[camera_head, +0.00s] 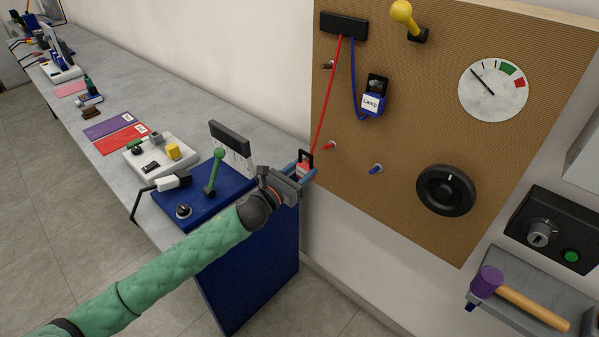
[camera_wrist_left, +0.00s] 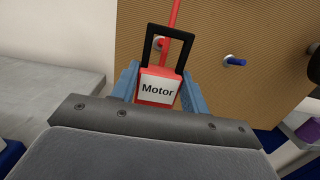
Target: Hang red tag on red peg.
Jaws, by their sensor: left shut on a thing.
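The red tag (camera_wrist_left: 158,88), labelled "Motor", has a black loop on top and hangs on a red cord from a black holder (camera_head: 343,26) on the board. My left gripper (camera_head: 304,176) is shut on the tag's red body, with a blue finger on each side in the left wrist view. The red peg (camera_head: 330,145) sticks out of the board, up and to the right of the gripper in the head view. In the left wrist view the red peg (camera_wrist_left: 160,43) shows through the tag's loop; I cannot tell whether the loop is around it. My right gripper is not in view.
A blue tag marked "Lamp" (camera_head: 373,102) hangs on the pegboard (camera_head: 420,130). A blue peg (camera_head: 376,169) and a black dial (camera_head: 446,190) sit to the right of the red peg. A grey bench (camera_head: 75,100) with several items runs along the left.

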